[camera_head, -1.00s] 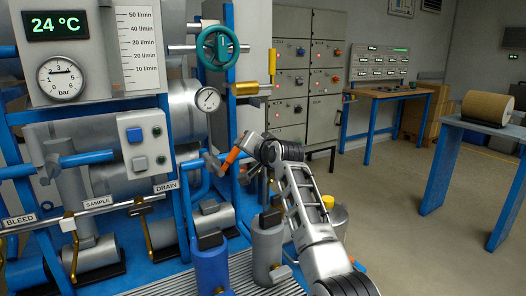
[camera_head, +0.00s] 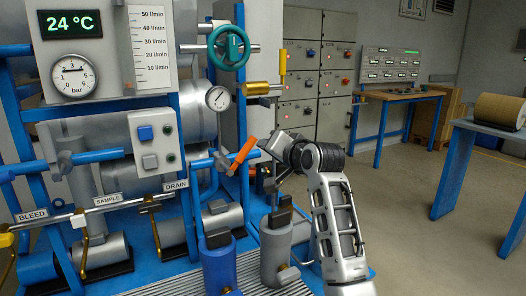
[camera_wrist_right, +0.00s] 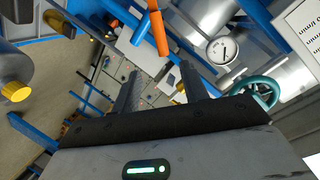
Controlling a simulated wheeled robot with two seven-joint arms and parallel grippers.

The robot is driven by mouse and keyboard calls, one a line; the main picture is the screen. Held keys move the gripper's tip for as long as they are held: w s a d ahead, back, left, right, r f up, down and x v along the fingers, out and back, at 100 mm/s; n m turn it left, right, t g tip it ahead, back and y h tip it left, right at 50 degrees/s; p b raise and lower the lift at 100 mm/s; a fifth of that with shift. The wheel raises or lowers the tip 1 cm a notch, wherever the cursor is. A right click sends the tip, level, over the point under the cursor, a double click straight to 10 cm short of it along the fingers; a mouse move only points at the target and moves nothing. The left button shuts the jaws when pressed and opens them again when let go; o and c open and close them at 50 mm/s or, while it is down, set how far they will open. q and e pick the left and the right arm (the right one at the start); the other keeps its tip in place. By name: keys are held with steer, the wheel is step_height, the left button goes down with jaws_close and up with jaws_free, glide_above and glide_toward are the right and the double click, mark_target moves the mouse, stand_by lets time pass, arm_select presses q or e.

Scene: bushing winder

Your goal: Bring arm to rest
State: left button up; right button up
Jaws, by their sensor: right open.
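My right arm reaches in from the lower right of the head view, with its hand (camera_head: 283,146) just right of an orange handle (camera_head: 243,151) on the blue-framed rig. In the right wrist view, my right gripper (camera_wrist_right: 160,80) has its two fingers spread wide with nothing between them. The orange handle (camera_wrist_right: 157,28) shows beyond the fingertips there, apart from them. My left gripper is in neither view.
Close by on the rig are a green handwheel (camera_head: 229,48), a round gauge (camera_head: 217,98) and a brass cylinder (camera_head: 261,89). A blue canister (camera_head: 220,268) and a grey canister (camera_head: 276,252) stand below the hand. Open floor (camera_head: 400,210) lies to the right.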

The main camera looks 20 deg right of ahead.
steer(key=s+a+f+n+g, duration=0.1)
steer(key=s+a+f+n, duration=0.1)
steer(key=s+f, duration=0.5)
steer(key=s+a+f+n+g, duration=0.1)
steer(key=s+a+f+n, duration=0.1)
steer(key=f, duration=0.8)
steer(key=s+a+f+n+g, duration=0.1)
steer(key=s+a+f+n, duration=0.1)
steer(key=s+f, duration=0.5)
steer(key=s+a+f+n+g+y, duration=0.1)
steer(key=s+a+f+n, duration=0.1)
steer(key=s+f, duration=0.4)
steer(key=s+a+f+n+y, duration=0.1)
steer(key=s+a+f, duration=0.4)
steer(key=s, duration=0.8)
steer(key=shift+f+n+g, duration=0.4)
steer(key=shift+f+n, duration=0.35)
steer(key=shift+n, duration=0.05)
steer(key=shift+s+a, duration=0.1)
